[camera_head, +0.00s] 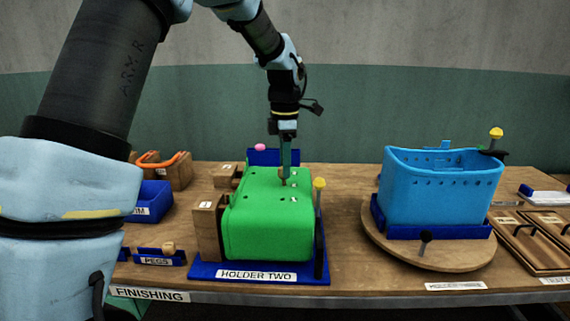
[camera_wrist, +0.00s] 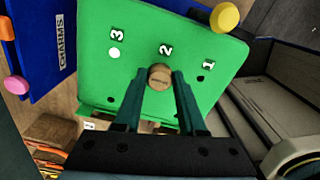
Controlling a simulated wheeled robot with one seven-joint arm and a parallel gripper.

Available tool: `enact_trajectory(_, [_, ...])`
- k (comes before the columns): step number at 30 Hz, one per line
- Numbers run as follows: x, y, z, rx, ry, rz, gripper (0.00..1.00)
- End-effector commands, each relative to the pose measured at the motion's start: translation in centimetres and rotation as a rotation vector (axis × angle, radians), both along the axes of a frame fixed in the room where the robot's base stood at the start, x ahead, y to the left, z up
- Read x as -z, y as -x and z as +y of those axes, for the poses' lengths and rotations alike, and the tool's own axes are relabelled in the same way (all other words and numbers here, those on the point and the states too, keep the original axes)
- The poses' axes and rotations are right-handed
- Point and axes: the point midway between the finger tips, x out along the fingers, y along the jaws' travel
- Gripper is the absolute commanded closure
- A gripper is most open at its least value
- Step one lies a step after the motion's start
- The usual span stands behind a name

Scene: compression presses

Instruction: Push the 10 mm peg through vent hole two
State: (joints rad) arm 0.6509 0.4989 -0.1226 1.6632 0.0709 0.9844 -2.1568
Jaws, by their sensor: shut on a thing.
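A green moulded part (camera_head: 270,225) sits in the blue holder (camera_head: 295,272) labelled HOLDER TWO. In the wrist view the green top face (camera_wrist: 100,85) carries the numbers 1, 2 and 3. My gripper (camera_head: 285,172) points down over this face, and its fingers are shut on a round wooden peg (camera_wrist: 159,76). The peg is beside the number 2 and covers the spot where a hole would show. How deep its lower end sits is hidden. Hole one (camera_wrist: 201,78) is dark; hole three (camera_wrist: 114,53) looks white.
A wooden block (camera_head: 207,230) stands at the holder's left, and a yellow-knobbed post (camera_head: 319,184) at its right. A blue PEGS tray (camera_head: 155,258) lies further left. A blue tub (camera_head: 430,190) stands on a round wooden turntable (camera_head: 385,240) at right. Bare table lies between holder and turntable.

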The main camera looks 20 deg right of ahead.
Motion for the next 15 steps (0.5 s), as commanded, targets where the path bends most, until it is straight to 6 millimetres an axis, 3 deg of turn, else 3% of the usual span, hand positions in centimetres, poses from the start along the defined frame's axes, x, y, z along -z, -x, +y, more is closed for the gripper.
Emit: enact_trajectory(15, [0.37,-0.01,-0.01,0.000,0.000,-0.001,1.00])
